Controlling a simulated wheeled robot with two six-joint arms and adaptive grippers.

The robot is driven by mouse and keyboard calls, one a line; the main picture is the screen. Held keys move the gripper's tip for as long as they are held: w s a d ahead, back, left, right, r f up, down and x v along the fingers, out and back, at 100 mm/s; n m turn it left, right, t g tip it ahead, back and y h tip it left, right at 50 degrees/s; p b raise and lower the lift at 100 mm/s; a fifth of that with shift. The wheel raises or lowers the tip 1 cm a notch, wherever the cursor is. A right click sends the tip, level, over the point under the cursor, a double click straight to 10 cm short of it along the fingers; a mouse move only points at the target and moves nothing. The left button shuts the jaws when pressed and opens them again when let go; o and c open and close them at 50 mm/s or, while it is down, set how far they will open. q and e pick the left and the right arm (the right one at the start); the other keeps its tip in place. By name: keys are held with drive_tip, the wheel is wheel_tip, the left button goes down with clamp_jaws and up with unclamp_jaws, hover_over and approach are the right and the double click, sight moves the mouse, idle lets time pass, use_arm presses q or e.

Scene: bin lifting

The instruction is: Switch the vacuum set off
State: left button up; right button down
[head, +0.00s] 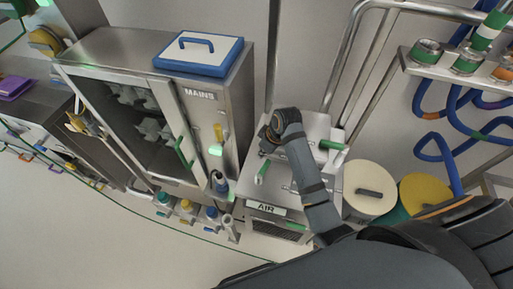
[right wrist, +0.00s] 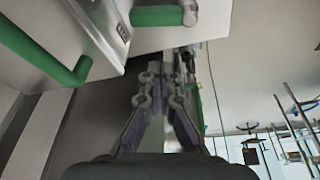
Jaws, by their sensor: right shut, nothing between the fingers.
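I see no readable vacuum label, so I cannot tell which unit is the vacuum set. My right gripper (right wrist: 163,85) is shut and empty; in the head view my right arm reaches over a steel box, and its wrist (head: 281,124) hides part of the top. The box front carries an AIR label (head: 266,208). A green handle (head: 262,172) stands left of my arm and another green lever (head: 332,145) to its right. The right wrist view shows a green handle (right wrist: 70,65) and a green bar (right wrist: 158,16) beside the fingers, apart from them. My left gripper is out of view.
A steel cabinet marked MAINS (head: 199,94) stands to the left, with a blue-edged lid (head: 199,55) on top. A cream drum (head: 368,190) and a yellow-topped drum (head: 421,192) stand to the right, below blue hoses (head: 425,105). The floor at lower left is mostly clear.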

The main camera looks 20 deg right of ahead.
sight(263, 171)
drive_tip(key=shift+n, duration=0.3)
drive_tip(key=x, duration=0.3)
drive_tip(key=w+p+x, duration=0.1)
drive_tip(key=x, duration=0.2)
drive_tip(key=w+p+x, duration=0.1)
drive_tip(key=x, duration=0.2)
drive_tip(key=shift+a+r, duration=0.25)
drive_tip(key=shift+a, duration=0.15)
drive_tip(key=s+d+p, duration=0.2)
drive_tip(key=shift+s+d+p, duration=0.1)
drive_tip(key=shift+s+p, duration=0.15)
drive_tip(key=shift+p, duration=0.1)
drive_tip(key=shift+s+d, duration=0.2)
drive_tip(key=shift+s, duration=0.2)
drive_tip(key=shift+f, duration=0.1)
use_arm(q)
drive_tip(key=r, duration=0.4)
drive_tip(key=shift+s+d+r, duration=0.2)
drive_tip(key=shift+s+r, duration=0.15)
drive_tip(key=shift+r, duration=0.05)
use_arm(e)
drive_tip(key=shift+f, duration=0.1)
